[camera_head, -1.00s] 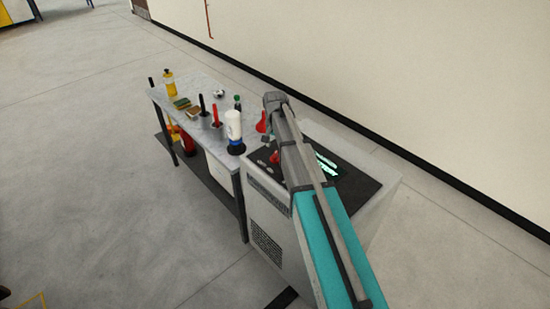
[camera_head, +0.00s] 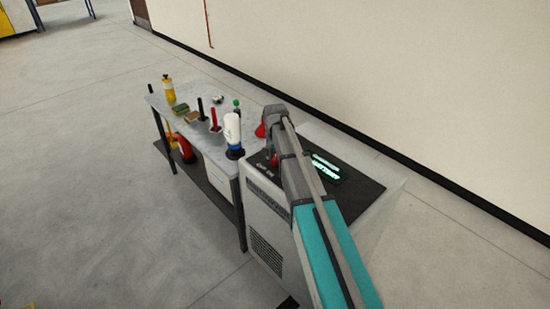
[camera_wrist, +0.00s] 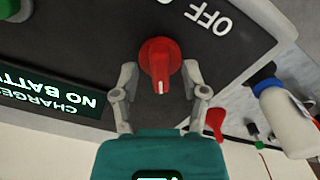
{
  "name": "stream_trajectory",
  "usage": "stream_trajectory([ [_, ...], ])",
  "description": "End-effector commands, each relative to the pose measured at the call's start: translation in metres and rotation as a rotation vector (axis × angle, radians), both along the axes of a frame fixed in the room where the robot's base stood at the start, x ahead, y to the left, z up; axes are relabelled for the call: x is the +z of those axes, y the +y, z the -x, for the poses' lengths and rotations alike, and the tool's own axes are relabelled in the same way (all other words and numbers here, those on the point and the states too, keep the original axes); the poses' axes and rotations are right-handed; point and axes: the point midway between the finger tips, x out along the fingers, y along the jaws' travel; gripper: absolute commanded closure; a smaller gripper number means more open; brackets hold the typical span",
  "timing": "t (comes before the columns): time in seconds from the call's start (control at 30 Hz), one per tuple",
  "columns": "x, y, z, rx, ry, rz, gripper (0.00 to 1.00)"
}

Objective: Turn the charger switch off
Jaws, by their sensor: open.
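The charger's red rotary switch (camera_wrist: 160,62) sits on its dark top panel (camera_wrist: 100,40) in the wrist view. A white pointer mark on the knob faces my gripper, toward the bottom of the picture. The white OFF label (camera_wrist: 208,17) is beyond the knob to the right, upside down. My gripper (camera_wrist: 160,75) is open, with one finger on each side of the knob; I cannot tell whether they touch it. In the head view the red switch (camera_head: 275,159) shows beside my arm on the grey charger (camera_head: 266,228). My fingertips are hidden there.
The lit screen (camera_wrist: 50,97) reads NO BATTERY. A green button (camera_wrist: 10,8) is at the panel's corner. A red object (camera_wrist: 214,121) is near my right finger.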

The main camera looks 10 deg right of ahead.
Motion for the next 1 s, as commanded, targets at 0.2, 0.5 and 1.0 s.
stream_trajectory([
  [0.2,0.0002,0.0,0.0,0.0,0.0,0.0,0.52],
  [0.5,0.0002,0.0,0.0,0.0,0.0,0.0,1.0],
  [1.0,0.0001,-0.0003,0.0001,0.053,0.0,0.001,1.0],
])
